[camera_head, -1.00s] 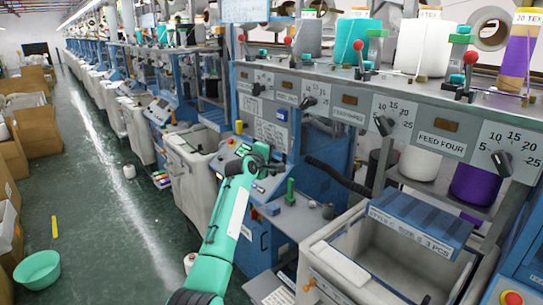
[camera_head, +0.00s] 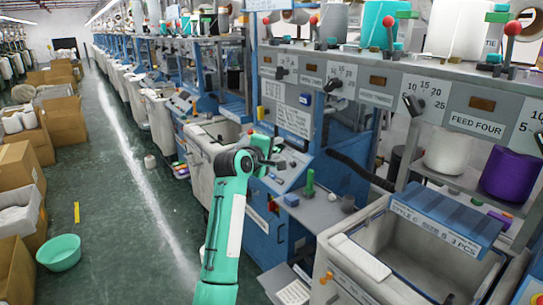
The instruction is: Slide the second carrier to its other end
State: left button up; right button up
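My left arm rises from the bottom, and its dark gripper (camera_head: 268,153) is in front of the sloped control panel (camera_head: 286,170) of the nearest blue knitting machine. The fingers are small and dark against the machine, so their opening and anything between them cannot be made out. I cannot clearly pick out a carrier or its rail; the machine's inside is partly hidden behind its blue frame and the arm. My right gripper is not in view.
A grey bin (camera_head: 365,262) with a blue lid (camera_head: 442,222) stands at the right. Above it are a dial panel (camera_head: 420,97) and yarn cones (camera_head: 510,172). Cardboard boxes (camera_head: 22,165) and a green basin (camera_head: 59,252) lie left of the open aisle.

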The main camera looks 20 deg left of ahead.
pick_arm(q)
jog(key=shift+v, duration=0.9)
